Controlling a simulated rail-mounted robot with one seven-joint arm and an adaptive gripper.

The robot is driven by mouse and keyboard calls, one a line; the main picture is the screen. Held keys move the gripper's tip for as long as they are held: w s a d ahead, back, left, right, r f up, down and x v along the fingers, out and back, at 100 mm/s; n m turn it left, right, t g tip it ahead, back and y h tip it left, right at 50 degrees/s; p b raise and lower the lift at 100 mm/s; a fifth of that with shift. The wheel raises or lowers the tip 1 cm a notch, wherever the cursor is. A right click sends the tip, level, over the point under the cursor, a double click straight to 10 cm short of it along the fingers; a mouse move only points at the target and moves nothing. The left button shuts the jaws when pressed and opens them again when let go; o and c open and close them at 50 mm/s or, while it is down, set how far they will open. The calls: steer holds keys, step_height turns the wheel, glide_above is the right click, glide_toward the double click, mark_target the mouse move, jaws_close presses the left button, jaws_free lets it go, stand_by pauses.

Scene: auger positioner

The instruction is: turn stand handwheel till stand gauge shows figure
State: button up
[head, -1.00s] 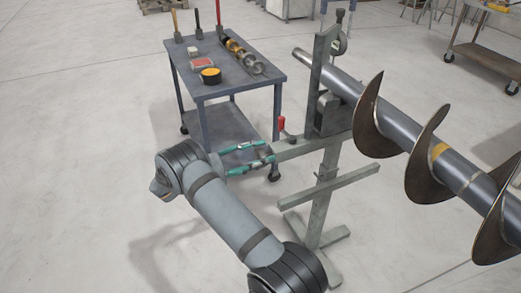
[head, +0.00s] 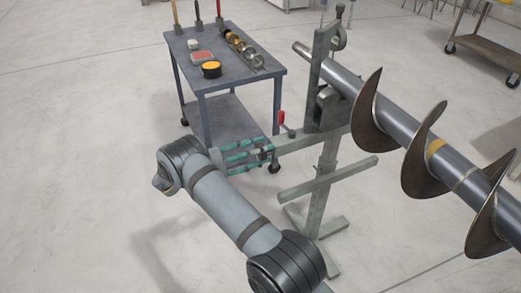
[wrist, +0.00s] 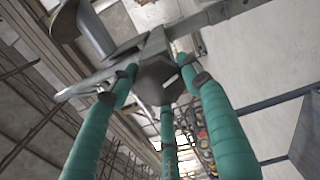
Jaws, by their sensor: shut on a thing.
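The grey stand (head: 327,165) stands upright in the middle of the head view, with a side bar reaching left. My gripper (head: 262,152) has teal fingers and is at the left end of that bar. In the wrist view, my gripper's fingers (wrist: 160,85) are closed around a dark grey, faceted hub with a white mark (wrist: 160,80), which appears to be the handwheel. Its rim cannot be made out. A small round part (head: 339,40) sits near the stand's top and may be the gauge; no figure is readable.
A large auger (head: 440,150) lies across the stand to the right. Floor at the left is clear.

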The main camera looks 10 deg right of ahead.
steer(key=shift+w+a+f, duration=0.1)
steer(key=shift+w, duration=0.05)
steer(key=o, duration=0.9)
steer(key=shift+w+f, duration=0.1)
steer(key=shift+o, duration=1.1)
steer(key=s+a, duration=0.2)
steer(key=a, duration=0.9)
steer(key=shift+s+a, duration=0.35)
steer(key=d, duration=0.4)
steer(key=w+d, duration=0.1)
steer(key=d, duration=0.3)
steer(key=w+d, duration=0.1)
steer(key=d, duration=0.3)
steer(key=shift+w, duration=0.2)
steer(key=shift+a, duration=0.1)
